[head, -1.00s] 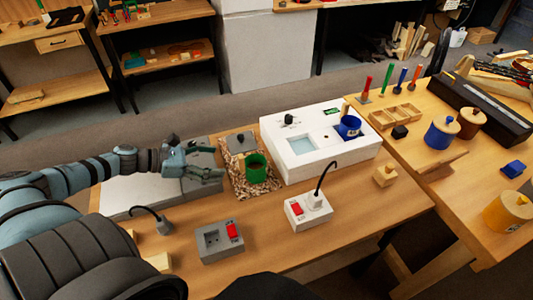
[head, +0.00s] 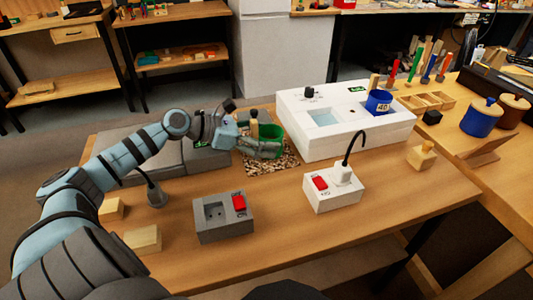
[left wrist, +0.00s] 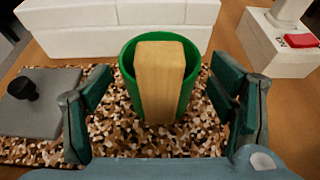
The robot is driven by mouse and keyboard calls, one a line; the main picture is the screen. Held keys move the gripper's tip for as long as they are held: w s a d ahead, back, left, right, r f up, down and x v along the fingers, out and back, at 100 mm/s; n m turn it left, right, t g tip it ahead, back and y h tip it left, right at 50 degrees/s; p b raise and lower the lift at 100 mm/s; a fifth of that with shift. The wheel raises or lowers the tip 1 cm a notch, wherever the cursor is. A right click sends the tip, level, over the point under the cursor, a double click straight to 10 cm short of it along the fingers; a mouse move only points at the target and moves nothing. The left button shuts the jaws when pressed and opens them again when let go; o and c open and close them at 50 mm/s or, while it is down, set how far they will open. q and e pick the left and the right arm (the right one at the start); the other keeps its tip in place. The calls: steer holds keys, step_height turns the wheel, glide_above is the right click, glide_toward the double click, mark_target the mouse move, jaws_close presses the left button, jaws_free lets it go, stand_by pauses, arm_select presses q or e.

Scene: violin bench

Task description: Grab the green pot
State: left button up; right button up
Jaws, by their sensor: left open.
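The green pot (head: 275,133) stands upright on a speckled mat (head: 281,164) near the back of the bench. It also shows in the left wrist view (left wrist: 190,84), with a wooden stick-like piece (left wrist: 159,72) rising from its mouth. My left gripper (head: 262,147) is at the pot, coming from the left. In the left wrist view its two fingers (left wrist: 160,110) are spread wide on either side of the pot, with gaps between them and its wall. They hold nothing. The pot's lower part is partly hidden in the head view. My right gripper is out of view.
A white box with a basin and a blue pot (head: 378,102) stands just behind and right of the pot. A grey socket box (head: 223,220) and a white switch box (head: 331,190) with a plugged cable stand in front. A grey slab (left wrist: 42,100) lies left of the pot.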

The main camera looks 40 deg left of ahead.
arm_select(q)
steer(key=shift+w+d+f, duration=0.1)
steer(key=shift+w+d, duration=0.15)
steer(key=shift+w, duration=0.2)
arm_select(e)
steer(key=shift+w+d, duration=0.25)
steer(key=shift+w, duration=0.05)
arm_select(q)
steer(key=shift+c, duration=1.3)
steer(key=c, duration=1)
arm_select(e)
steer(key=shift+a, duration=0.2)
